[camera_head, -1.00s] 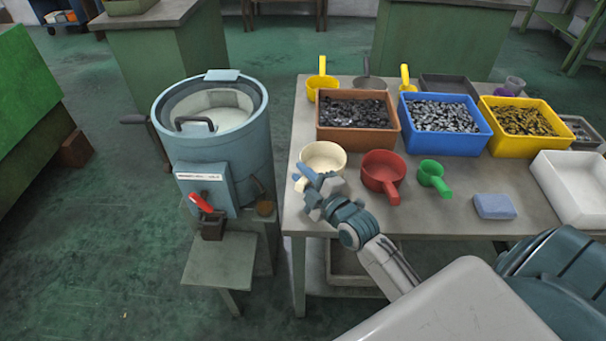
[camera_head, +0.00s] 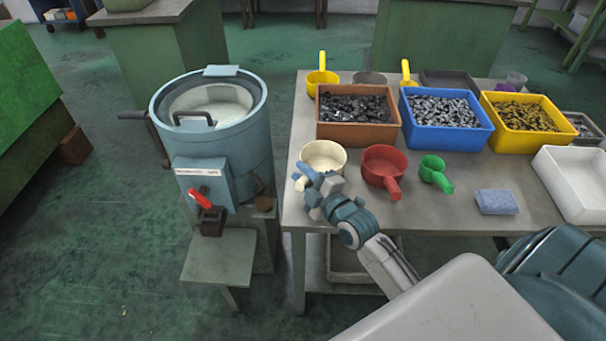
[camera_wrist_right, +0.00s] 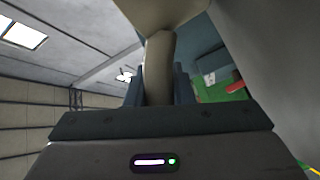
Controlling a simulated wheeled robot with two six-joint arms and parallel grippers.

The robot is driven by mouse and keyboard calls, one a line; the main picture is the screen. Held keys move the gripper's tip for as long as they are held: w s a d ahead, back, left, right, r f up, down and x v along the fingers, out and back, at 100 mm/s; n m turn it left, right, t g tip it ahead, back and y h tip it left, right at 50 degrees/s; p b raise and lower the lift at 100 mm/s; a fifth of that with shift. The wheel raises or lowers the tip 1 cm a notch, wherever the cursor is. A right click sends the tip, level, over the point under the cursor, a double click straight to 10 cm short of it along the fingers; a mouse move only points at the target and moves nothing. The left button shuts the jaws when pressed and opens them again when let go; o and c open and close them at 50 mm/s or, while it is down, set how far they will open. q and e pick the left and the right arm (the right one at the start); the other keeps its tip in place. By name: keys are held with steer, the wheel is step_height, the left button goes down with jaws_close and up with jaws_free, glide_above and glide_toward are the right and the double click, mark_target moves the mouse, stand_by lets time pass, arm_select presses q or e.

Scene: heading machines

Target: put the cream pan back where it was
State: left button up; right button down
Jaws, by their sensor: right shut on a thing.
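The cream pan (camera_head: 323,155) is at the front left of the grey table, left of the red pan (camera_head: 383,163). My right gripper (camera_head: 307,182) is at its handle, on the near side of the pan. In the right wrist view the cream handle (camera_wrist_right: 158,65) runs between the two dark fingers of the right gripper (camera_wrist_right: 160,88), which is shut on it. The pan looks upright; I cannot tell whether its base touches the table. My left gripper is not in view.
A green pan (camera_head: 433,170) and a blue sponge (camera_head: 496,201) lie to the right. Brown (camera_head: 350,133), blue (camera_head: 445,143) and yellow (camera_head: 528,129) bins of parts stand behind. A blue-grey round machine (camera_head: 213,150) stands left of the table, with a floor gap between.

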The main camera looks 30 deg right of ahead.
steer(key=shift+f+b, duration=0.5)
steer(key=c, duration=1.2)
jaws_free()
steer(key=shift+o, duration=0.2)
